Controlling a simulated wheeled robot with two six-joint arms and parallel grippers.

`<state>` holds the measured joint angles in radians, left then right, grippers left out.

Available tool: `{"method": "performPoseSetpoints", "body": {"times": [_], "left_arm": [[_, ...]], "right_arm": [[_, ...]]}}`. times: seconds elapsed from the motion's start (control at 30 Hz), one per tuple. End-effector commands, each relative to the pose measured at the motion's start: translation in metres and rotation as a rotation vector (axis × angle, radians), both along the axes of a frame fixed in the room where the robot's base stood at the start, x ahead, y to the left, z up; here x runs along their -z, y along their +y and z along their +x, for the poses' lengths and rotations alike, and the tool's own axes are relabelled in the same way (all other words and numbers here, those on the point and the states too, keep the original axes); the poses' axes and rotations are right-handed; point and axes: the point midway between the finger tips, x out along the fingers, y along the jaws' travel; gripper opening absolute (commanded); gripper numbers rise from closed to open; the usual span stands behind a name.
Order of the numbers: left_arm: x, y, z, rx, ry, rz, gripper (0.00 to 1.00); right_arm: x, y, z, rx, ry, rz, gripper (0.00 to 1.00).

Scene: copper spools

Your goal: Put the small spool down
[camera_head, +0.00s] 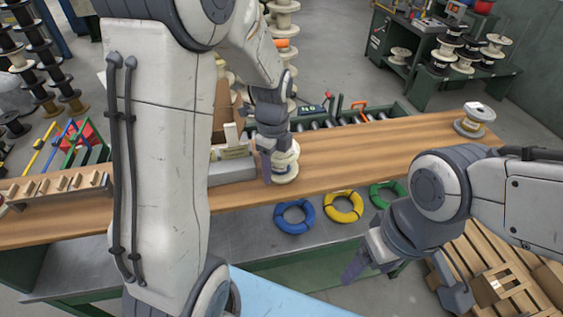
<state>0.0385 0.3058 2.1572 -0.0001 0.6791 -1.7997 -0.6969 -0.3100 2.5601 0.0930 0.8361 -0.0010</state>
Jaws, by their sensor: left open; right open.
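A small cream spool (287,167) stands upright on the wooden bench top (350,155), near its middle. My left gripper (274,160) points down at this spool, with one finger in front of its left side; the other finger is hard to make out. The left jaws are open, and I cannot tell whether they touch the spool. Another spool (474,121), grey and pale, stands at the right end of the bench, apart from both grippers. My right gripper (405,284) is open and empty, in front of the bench at the lower right.
Blue (294,217), yellow (343,207) and green (386,194) coils lie on a lower grey shelf in front. A grey block (231,171) sits left of the small spool. A wooden rack (60,187) stands further left.

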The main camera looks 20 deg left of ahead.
Motion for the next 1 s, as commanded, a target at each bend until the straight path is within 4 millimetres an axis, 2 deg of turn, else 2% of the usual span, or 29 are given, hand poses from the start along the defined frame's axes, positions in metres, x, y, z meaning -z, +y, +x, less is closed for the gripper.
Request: {"method": "performPoseSetpoints", "body": {"times": [0.03,0.17,0.2,0.5,0.67,0.87,1.0], "left_arm": [[-0.001,0.000,0.000,0.000,0.000,0.000,0.56],[-0.001,0.000,0.000,0.000,0.000,0.000,0.06],[-0.001,0.000,0.000,0.000,-0.001,0.000,0.00],[-0.001,0.000,0.001,0.000,-0.003,0.000,0.00],[-0.008,0.000,0.002,0.000,-0.005,0.000,0.00],[-0.037,0.000,0.002,0.000,-0.011,0.000,0.00],[-0.055,-0.026,0.015,0.008,-0.008,-0.001,0.00]], "right_arm": [[-0.001,0.000,0.000,0.000,0.000,0.000,0.75],[-0.001,0.000,0.000,0.000,0.000,0.000,0.75],[-0.001,0.000,0.000,0.000,0.000,0.000,0.75],[0.000,0.000,0.000,0.000,0.000,0.000,0.75],[0.003,0.000,0.000,0.000,0.000,0.000,0.75],[0.014,0.000,0.000,0.002,0.000,0.000,0.75],[0.023,0.000,0.000,0.003,0.000,0.000,0.75]]}}
